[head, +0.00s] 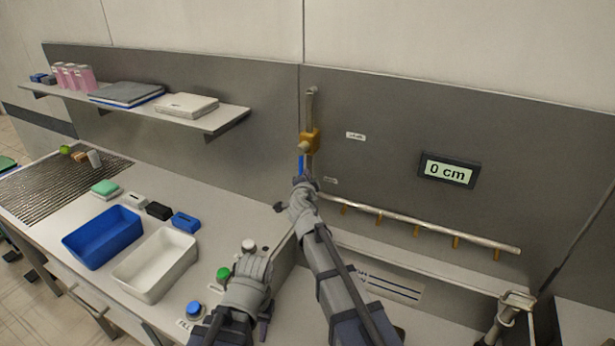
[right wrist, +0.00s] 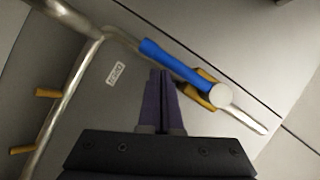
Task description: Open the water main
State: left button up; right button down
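The water main valve is a brass body (head: 310,138) on a vertical pipe, with a blue lever (head: 301,164) pointing down along the pipe. In the right wrist view the blue lever (right wrist: 174,62) runs from the valve's round pale cap (right wrist: 220,95) toward the upper left. My right gripper (head: 302,184) is just below the lever in the head view; its fingertips are hard to make out there. In the right wrist view its purple fingers (right wrist: 161,75) are together with nothing between them, close to the lever; contact cannot be told. My left gripper (head: 264,325) is low over the counter, its fingers mostly hidden.
A horizontal pipe (head: 430,222) with several brass outlets runs along the wall at right. A display (head: 449,170) reads 0 cm. A blue bin (head: 103,237), a white bin (head: 155,265), and green (head: 223,274) and blue (head: 194,310) buttons are on the left counter. A shelf (head: 215,122) is above.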

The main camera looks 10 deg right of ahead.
dwell(0.3)
jog(key=s+d, duration=0.2)
jog(key=s, duration=0.9)
jog(key=shift+s, duration=0.25)
jog(key=shift+d, duration=0.1)
